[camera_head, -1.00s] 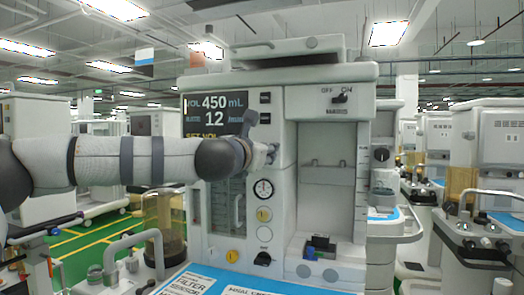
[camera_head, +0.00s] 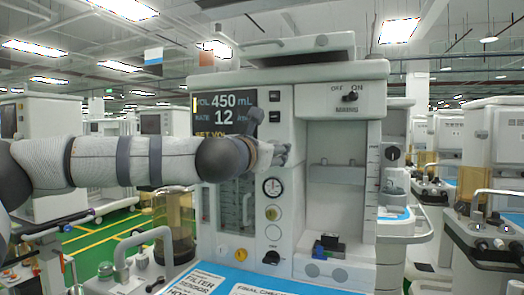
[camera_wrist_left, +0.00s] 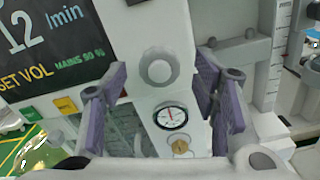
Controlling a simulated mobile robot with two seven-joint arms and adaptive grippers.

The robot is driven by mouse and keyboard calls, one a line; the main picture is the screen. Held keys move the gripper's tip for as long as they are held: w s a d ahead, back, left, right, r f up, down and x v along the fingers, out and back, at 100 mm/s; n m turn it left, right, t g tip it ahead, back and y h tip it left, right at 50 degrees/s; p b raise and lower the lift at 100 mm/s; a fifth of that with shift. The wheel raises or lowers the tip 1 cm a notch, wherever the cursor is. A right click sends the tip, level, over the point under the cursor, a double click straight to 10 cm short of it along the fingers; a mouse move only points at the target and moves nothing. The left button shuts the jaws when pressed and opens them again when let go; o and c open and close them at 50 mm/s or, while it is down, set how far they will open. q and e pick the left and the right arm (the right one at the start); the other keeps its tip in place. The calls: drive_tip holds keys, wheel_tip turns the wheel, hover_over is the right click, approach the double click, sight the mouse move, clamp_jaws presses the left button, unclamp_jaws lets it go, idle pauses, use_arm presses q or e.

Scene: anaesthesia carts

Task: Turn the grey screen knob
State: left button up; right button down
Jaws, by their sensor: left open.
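The grey screen knob (camera_wrist_left: 159,67) is a round knob on the white cart front, beside the screen (camera_wrist_left: 52,38). My left gripper (camera_wrist_left: 162,74) is open, with one purple-padded finger to the left of the knob and one to the right. The knob shows between them, and I see no finger touching it. In the head view my left gripper (camera_head: 276,155) is in front of the panel just below the screen's right side (camera_head: 225,117), and the knob is hidden behind it. The screen reads 450 mL and 12. My right gripper is not in view.
A round gauge (camera_wrist_left: 171,115) and a brass-coloured knob (camera_wrist_left: 180,146) sit below the grey knob. An OFF/ON switch (camera_head: 350,96) is at the upper right. A blue-edged worktop (camera_head: 245,279) juts out below. Other carts stand on both sides.

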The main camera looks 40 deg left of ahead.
use_arm(q)
drive_tip(key=v, duration=1)
drive_tip(key=shift+a, duration=0.1)
